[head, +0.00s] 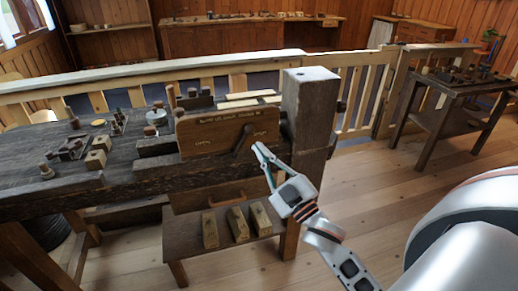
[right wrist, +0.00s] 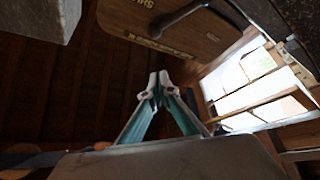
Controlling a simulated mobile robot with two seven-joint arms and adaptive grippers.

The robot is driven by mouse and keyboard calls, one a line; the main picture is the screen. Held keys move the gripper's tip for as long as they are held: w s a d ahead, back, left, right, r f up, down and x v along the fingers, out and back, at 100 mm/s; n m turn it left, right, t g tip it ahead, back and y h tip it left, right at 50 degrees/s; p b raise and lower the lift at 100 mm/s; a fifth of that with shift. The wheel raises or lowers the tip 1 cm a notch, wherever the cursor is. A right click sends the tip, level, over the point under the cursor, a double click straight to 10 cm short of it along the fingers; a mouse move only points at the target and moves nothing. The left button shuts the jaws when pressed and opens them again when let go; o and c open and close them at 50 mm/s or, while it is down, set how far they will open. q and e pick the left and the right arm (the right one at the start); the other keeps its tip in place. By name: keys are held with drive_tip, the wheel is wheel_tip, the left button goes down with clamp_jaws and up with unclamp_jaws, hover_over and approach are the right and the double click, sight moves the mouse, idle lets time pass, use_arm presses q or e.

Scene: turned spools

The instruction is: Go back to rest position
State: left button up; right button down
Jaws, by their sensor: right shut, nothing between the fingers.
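My right gripper (head: 259,150) is shut and empty. It stands in front of the wooden machine on the workbench, just below the dark lever (head: 243,139) on the lettered wooden board (head: 215,131). In the right wrist view the two fingertips of my right gripper (right wrist: 159,84) meet, with the lettered board (right wrist: 170,28) and its lever (right wrist: 180,18) beyond them. I cannot tell from these views whether the fingertips touch the board. My left gripper is in neither view.
The workbench (head: 70,187) carries wooden blocks and turned pieces. A thick post (head: 309,110) stands right of the board. Several wooden blocks lie on a low shelf (head: 185,258) below. A railing (head: 357,88) runs behind. A side table (head: 440,118) stands right; open floor (head: 400,175) lies between.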

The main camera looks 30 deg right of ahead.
drive_tip(key=shift+f, duration=0.1)
idle(0.3)
drive_tip(key=s+a+f+m+g, duration=0.1)
drive_tip(key=s+a+f+g, duration=0.3)
drive_tip(key=f, duration=0.8)
drive_tip(key=s+a+f+m+g+p, duration=0.1)
drive_tip(key=s+a+f+g, duration=0.3)
drive_tip(key=s+f, duration=0.5)
drive_tip(key=s+a+f+m+g+y+p, duration=0.1)
drive_tip(key=s+a+f+m+g, duration=0.2)
drive_tip(key=s+f, duration=0.4)
wheel_tip(320, 180, down, 8)
drive_tip(key=shift+a+g, duration=0.7)
drive_tip(key=shift+a, duration=0.25)
drive_tip(key=shift+s, duration=0.1)
